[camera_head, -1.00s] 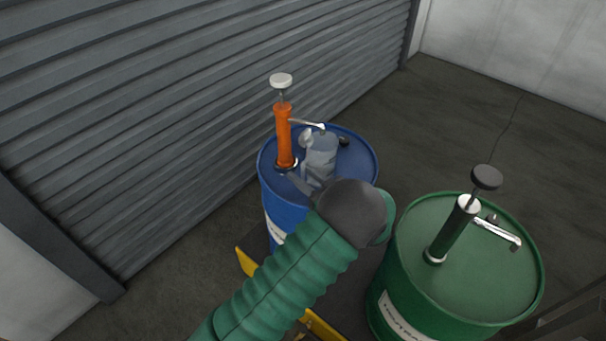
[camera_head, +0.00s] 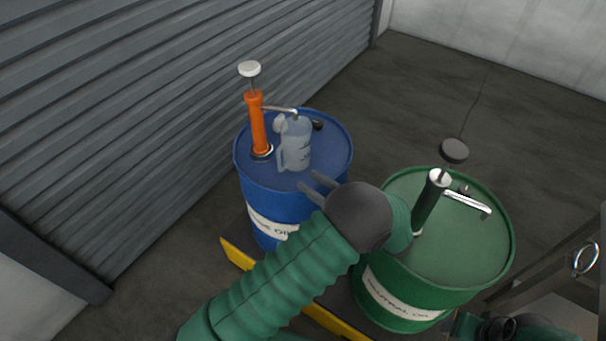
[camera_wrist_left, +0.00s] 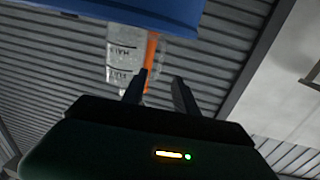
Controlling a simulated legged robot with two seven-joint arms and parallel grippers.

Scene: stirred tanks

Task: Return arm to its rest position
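My left gripper (camera_head: 316,187) is open, its two dark fingers apart and empty in front of the blue drum (camera_head: 259,190). In the left wrist view the fingers (camera_wrist_left: 159,88) are also spread with nothing between them. A clear measuring jug (camera_head: 297,146) stands upright on the blue drum, under the spout of the orange hand pump (camera_head: 258,128). The jug also shows in the left wrist view (camera_wrist_left: 124,58), apart from the fingers or behind them. Part of my right arm (camera_head: 520,328) shows at the bottom right; its fingers cannot be made out.
A green drum (camera_head: 465,249) with a dark pump (camera_head: 431,203) stands right of the blue one, close to my left arm. A grey shutter (camera_head: 130,110) is at the left. Open floor (camera_head: 425,95) lies behind the drums.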

